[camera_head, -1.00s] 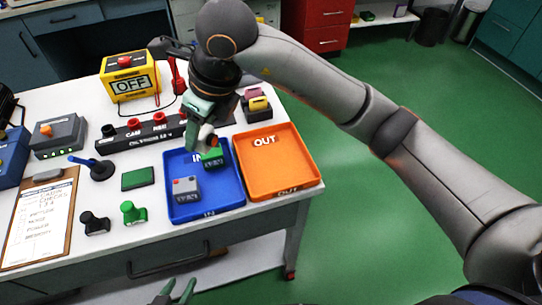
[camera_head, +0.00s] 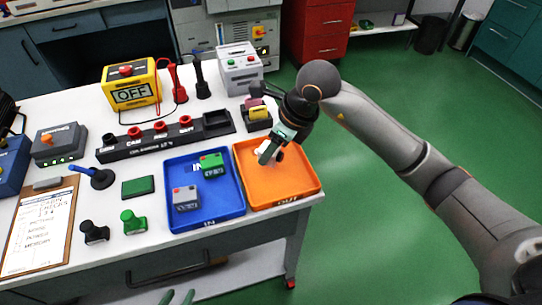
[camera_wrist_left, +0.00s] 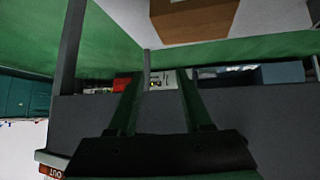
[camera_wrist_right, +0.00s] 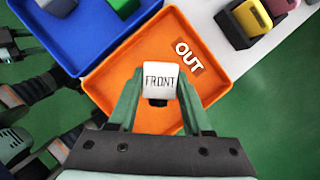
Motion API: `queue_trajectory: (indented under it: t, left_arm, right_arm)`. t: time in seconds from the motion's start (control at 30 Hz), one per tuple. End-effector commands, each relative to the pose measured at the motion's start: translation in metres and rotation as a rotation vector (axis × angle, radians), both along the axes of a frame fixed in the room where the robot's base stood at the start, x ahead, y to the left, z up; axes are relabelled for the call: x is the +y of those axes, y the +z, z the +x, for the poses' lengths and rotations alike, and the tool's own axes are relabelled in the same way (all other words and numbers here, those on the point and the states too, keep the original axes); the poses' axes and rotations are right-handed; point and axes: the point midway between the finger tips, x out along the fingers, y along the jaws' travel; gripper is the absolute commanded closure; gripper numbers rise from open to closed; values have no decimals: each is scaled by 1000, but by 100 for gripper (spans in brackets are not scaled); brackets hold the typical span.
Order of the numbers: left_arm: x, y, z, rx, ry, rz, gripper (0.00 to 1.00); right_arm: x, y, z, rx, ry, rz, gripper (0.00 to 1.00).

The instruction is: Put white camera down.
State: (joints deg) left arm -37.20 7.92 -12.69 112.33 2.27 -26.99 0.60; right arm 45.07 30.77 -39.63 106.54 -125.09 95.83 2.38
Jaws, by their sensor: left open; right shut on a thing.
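The white camera (camera_wrist_right: 160,78), marked FRONT, is between the fingers of my right gripper (camera_wrist_right: 160,95), which is shut on it. In the head view my right gripper (camera_head: 268,152) is over the orange OUT tray (camera_head: 300,193), and the white camera (camera_head: 280,155) is partly hidden by the fingers. I cannot tell whether the camera touches the tray floor. My left gripper (camera_head: 178,297) is low at the bottom edge of the head view, in front of the table. It is open and empty, and its fingers show in the left wrist view (camera_wrist_left: 160,95).
A block with yellow and pink pieces (camera_head: 258,112) stands behind the orange tray. A black socket strip (camera_head: 165,138) lies behind the blue tray.

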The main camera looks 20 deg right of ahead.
Motion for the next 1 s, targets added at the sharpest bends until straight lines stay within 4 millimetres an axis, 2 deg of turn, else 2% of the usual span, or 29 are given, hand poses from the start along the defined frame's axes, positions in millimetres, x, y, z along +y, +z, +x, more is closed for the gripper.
queue_trajectory:
  t: [0.1, 0.2, 0.57, 0.6, 0.83, 1.0]
  left_arm:
    - [0, 2, 0, -1, -1, -1, 50]
    - [-1, 3, 1, -4, 0, -2, 50]
    - [-2, 2, 1, -7, -2, -4, 50]
    - [-2, 2, 1, -7, -2, -5, 50]
    - [-3, 3, 1, -5, -5, -6, 50]
    - [-3, 3, 1, -5, -5, -6, 50]
  right_arm:
    - [0, -21, -1, 5, 0, 1, 100]
    - [0, -29, -1, 2, 0, 2, 100]
    - [0, -34, 0, 0, 0, 0, 100]
    - [0, -33, 0, 0, 0, 0, 48]
    - [0, -33, 0, 1, -1, 0, 22]
    - [0, -33, 0, 0, -1, 0, 21]
